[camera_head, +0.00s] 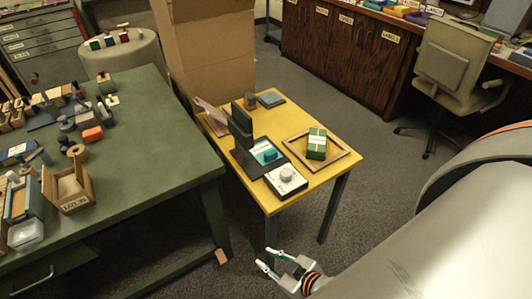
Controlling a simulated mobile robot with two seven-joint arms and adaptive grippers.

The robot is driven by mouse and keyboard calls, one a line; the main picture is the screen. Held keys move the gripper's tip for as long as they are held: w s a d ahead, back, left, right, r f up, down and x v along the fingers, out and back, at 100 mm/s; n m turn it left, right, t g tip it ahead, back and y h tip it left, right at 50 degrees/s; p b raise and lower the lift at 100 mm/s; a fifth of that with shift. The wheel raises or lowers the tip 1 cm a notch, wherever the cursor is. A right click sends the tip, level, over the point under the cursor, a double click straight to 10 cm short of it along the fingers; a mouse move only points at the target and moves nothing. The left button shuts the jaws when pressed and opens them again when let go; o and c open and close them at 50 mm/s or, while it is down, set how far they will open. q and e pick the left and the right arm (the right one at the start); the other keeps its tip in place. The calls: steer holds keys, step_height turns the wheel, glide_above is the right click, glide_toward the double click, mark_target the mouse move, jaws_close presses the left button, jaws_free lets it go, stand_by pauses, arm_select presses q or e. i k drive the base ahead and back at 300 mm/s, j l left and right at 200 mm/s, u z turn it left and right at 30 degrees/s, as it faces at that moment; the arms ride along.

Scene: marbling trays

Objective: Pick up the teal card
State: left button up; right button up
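A flat dark teal card-like piece (271,99) lies near the back edge of the yellow table (300,197). A smaller bright teal piece (270,155) lies on a pale teal and white flat item in the middle of the same table. I cannot tell for certain which of these is the teal card. My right gripper (265,257) is low in front of the yellow table's near edge. Its two fingers are apart with nothing between them, well away from both teal pieces. My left gripper is out of view.
Dark upright panels (241,125) stand beside the bright teal piece. A white box with a round knob (286,181) sits at the table's front. A green box (317,144) stands in a wooden frame (340,165). A cluttered green table (140,180) adjoins on the left.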

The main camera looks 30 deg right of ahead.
mark_target(265, 154)
steer(key=l, duration=3.05)
steer(key=k+z, duration=0.05)
